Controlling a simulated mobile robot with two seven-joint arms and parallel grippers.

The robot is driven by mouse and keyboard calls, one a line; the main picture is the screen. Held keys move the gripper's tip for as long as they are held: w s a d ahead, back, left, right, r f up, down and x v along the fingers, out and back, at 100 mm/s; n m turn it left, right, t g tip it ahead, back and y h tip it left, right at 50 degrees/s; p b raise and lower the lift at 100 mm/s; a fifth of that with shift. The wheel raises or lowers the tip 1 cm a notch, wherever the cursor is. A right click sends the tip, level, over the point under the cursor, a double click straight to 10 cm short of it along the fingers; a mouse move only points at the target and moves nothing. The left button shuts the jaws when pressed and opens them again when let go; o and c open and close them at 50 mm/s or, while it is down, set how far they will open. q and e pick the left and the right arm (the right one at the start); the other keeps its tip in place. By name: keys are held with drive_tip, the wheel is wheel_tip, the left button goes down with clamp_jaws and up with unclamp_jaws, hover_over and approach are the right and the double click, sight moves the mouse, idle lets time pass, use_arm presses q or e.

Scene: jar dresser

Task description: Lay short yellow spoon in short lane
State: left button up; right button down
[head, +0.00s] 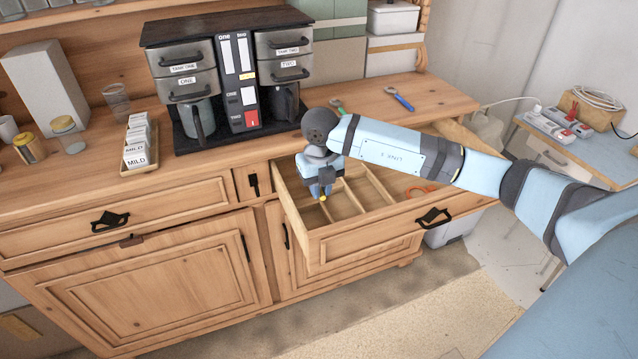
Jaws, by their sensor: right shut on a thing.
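My right gripper (321,191) points down into the left part of the open drawer (345,247). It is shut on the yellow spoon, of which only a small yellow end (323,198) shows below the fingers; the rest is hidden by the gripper. Wooden dividers (354,196) split the drawer into lanes. The gripper is over the left lanes, and I cannot tell whether the spoon touches the drawer floor. My left gripper is not in view.
An orange-red utensil (420,190) lies at the drawer's right side. A green utensil (337,105) and a blue-handled one (400,99) lie on the counter (440,98). A two-sided coffee machine (240,85) stands behind the drawer, left of my arm.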

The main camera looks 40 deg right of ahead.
drive_tip(key=shift+d+f+b, duration=0.1)
drive_tip(key=shift+f+b, duration=0.45)
drive_tip(key=shift+f, duration=0.4)
drive_tip(key=shift+f+b, duration=2.65)
drive_tip(key=shift+f, duration=1.95)
drive_tip(key=c, duration=1)
unclamp_jaws()
wheel_tip(320, 180, up, 14)
drive_tip(key=shift+f+b, duration=0.1)
drive_tip(key=shift+b, duration=0.45)
